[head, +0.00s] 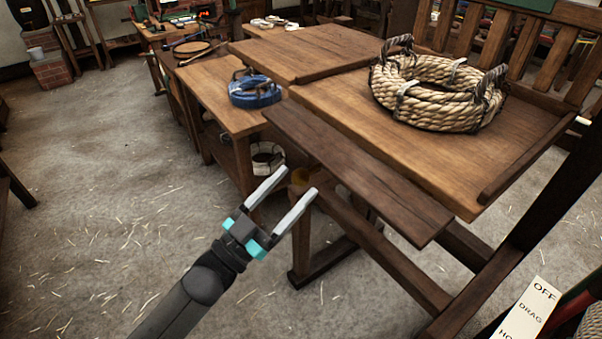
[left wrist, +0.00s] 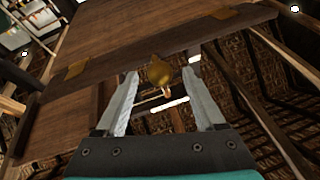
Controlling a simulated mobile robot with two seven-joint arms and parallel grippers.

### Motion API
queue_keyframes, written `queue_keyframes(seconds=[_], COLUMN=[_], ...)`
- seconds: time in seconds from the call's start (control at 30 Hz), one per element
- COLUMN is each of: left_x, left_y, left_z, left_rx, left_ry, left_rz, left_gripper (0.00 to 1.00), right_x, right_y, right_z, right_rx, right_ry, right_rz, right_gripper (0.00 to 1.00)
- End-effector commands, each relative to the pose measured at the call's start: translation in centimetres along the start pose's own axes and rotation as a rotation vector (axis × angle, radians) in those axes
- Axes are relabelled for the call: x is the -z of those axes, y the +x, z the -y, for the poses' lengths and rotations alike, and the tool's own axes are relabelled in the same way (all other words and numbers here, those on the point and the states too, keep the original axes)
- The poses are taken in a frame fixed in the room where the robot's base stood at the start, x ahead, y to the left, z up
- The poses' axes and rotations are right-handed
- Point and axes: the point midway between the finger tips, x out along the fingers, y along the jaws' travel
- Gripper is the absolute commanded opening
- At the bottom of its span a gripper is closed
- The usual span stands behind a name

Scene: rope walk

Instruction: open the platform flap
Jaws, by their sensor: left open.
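The platform flap (head: 355,170) is a long dark board along the front edge of the wooden platform (head: 330,100). It sticks out from that edge, with its far side against the platform. My left gripper (head: 298,181) is open and empty, just below the flap's left end. A round brass knob (left wrist: 159,70) shows between its fingertips (left wrist: 161,78) in the left wrist view, below a dark wooden strip. I cannot tell whether the fingers touch the knob. Brass plates (left wrist: 75,69) sit on the wood there. My right gripper is not in view.
A thick rope coil (head: 437,90) lies on the platform. A blue rope coil (head: 254,90) lies on the bench to the left. Wooden legs and beams (head: 385,255) stand under the flap. A white OFF/DRAG label (head: 530,310) is at lower right.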

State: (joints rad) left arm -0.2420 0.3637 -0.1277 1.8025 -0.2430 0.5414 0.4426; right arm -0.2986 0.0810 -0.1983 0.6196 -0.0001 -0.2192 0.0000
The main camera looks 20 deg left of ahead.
Motion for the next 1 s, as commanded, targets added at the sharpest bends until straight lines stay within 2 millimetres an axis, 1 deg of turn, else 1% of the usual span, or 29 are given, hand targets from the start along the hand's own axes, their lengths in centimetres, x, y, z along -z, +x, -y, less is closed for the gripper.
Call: queue_keyframes(seconds=[0.03,0.2,0.4,0.63,1.0], left_x=[0.1,0.0,0.0,0.0,0.0], left_y=[0.8,2.5,3.1,3.1,3.1], left_z=[0.0,0.0,0.0,0.0,0.0], left_rx=[0.000,0.001,0.000,0.000,0.000], left_ry=[0.000,0.000,0.000,0.000,0.000], left_rz=[-0.002,0.000,0.001,0.001,0.001], left_gripper=[0.71,0.71,0.71,0.70,0.28], right_x=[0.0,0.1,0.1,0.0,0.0], right_y=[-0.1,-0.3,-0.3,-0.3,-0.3], right_z=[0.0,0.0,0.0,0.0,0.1], right_rx=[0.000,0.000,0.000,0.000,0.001], right_ry=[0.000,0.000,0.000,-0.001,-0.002], right_rz=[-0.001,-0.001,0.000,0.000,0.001], right_gripper=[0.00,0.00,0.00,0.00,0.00])
